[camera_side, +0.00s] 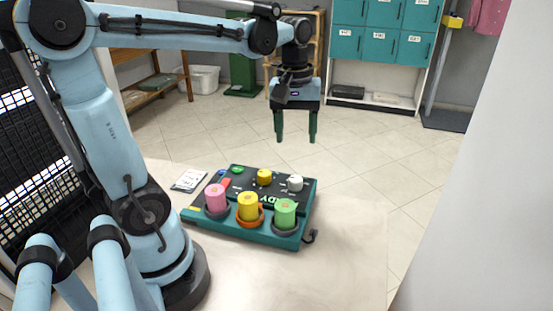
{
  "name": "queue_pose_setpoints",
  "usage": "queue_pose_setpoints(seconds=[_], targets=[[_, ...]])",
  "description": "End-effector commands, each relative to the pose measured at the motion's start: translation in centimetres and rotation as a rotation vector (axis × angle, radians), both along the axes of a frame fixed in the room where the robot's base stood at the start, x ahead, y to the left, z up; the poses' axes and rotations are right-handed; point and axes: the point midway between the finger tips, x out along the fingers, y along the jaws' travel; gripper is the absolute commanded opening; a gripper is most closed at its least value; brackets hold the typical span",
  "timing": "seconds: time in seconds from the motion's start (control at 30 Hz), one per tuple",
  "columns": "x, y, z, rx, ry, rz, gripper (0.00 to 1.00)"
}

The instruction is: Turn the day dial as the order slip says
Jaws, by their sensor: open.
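A dark teal control panel (276,240) lies on the pale counter. Along its near edge stand a pink knob (215,197), a yellow knob (248,206) and a green knob (285,213), each in a round collar. Behind them are a smaller yellow knob (264,176), a white knob (295,183) and a low green button (237,169). Which one is the day dial I cannot tell. A white slip (189,180) lies left of the panel; its print is too small to read. My gripper (295,141) is open and empty, pointing down above the panel's far side.
The counter (345,255) is bare to the right of and in front of the panel. A small dark part (311,236) sticks out at the panel's right side. Teal lockers (382,48), a white bin (203,79) and a wooden bench (150,90) stand farther back.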

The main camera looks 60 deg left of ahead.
Motion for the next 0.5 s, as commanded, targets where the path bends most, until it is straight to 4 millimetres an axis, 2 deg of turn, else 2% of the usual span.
queue_pose_setpoints(seconds=[0.23, 0.5], targets=[[0.2, 0.4, -0.9, -0.009, 0.024, 0.039, 0.61], [0.3, 0.3, -4.7, -0.008, 0.021, 0.037, 0.61]])
